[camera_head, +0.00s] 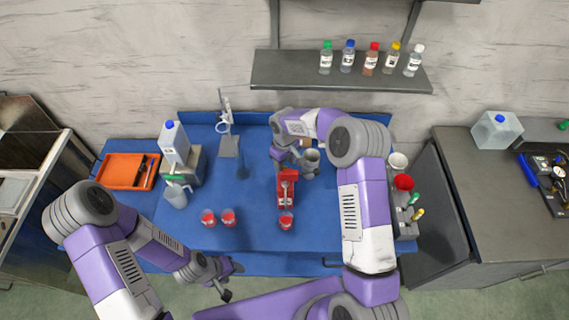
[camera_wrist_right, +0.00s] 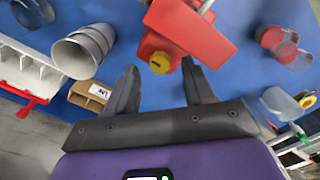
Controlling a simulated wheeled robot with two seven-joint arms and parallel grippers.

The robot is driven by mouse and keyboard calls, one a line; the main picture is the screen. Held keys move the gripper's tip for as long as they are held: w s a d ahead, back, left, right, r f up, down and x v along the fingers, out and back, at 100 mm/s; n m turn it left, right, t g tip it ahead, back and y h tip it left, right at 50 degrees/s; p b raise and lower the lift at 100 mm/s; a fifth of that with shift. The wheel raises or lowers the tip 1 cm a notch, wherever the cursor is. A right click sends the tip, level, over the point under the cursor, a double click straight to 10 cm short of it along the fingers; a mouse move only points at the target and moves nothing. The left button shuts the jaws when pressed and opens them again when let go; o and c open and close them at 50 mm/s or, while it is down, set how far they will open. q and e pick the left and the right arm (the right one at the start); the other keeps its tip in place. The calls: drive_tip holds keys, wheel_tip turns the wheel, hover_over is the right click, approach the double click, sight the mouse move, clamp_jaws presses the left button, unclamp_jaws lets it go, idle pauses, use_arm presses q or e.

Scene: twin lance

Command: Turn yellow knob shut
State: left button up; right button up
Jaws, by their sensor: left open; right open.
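The yellow knob (camera_wrist_right: 160,62) sits on the end of a red device (camera_wrist_right: 188,30) in the right wrist view. The red device (camera_head: 288,190) stands on the blue table in the head view, where its knob is hidden. My right gripper (camera_wrist_right: 163,80) is open, and its fingers point at the knob from either side, with the knob just beyond and between the tips. I cannot tell whether they touch it. In the head view my right gripper (camera_head: 288,160) is behind the red device, partly covered by my arm. My left gripper (camera_head: 230,282) is open and empty at the table's front edge.
A stand (camera_head: 228,140), jug (camera_head: 176,192) and orange tray (camera_head: 130,171) are to the left.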

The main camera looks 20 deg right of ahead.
drive_tip(key=shift+f, duration=0.9)
clamp_jaws()
